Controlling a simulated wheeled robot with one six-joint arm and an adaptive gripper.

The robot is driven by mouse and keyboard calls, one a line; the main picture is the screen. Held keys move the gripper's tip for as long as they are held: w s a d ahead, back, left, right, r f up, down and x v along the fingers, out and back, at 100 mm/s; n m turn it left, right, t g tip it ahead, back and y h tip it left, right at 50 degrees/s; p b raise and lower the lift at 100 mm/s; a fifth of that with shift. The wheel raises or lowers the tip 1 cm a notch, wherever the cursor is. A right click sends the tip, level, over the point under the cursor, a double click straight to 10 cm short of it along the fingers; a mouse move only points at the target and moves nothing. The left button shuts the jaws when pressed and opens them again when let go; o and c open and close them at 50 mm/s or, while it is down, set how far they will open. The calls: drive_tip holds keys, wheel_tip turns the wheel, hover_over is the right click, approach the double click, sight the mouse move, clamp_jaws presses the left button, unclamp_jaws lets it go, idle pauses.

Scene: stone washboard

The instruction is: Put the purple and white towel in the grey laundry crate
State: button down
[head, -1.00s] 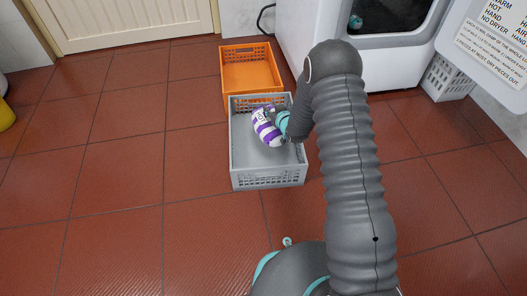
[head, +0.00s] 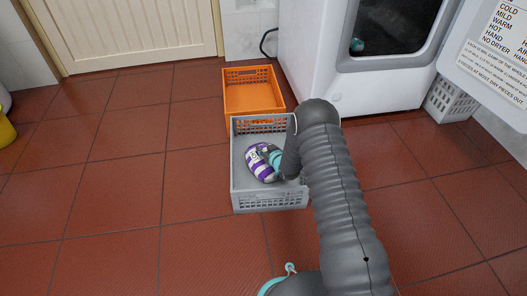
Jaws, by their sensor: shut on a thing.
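The grey laundry crate (head: 241,180) stands on the tiled floor in the middle of the head view. The purple and white striped towel (head: 257,164) is bunched up within the crate's outline, near its middle. My gripper (head: 275,160), with a teal part showing, is shut on the towel at its right side. My dark arm comes in from the right and hides part of the gripper and the crate's right side. I cannot tell whether the towel touches the crate floor.
An empty orange crate (head: 252,97) stands just behind the grey one. A white machine (head: 310,75) with a dark window is at the back right, with a pale crate (head: 452,101) beside it. A white sign board (head: 495,55) is at the upper right.

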drive_tip(key=shift+f, duration=0.4)
drive_tip(key=shift+f, duration=0.1)
drive_tip(key=c, duration=0.9)
unclamp_jaws()
drive_tip(key=shift+c, duration=0.2)
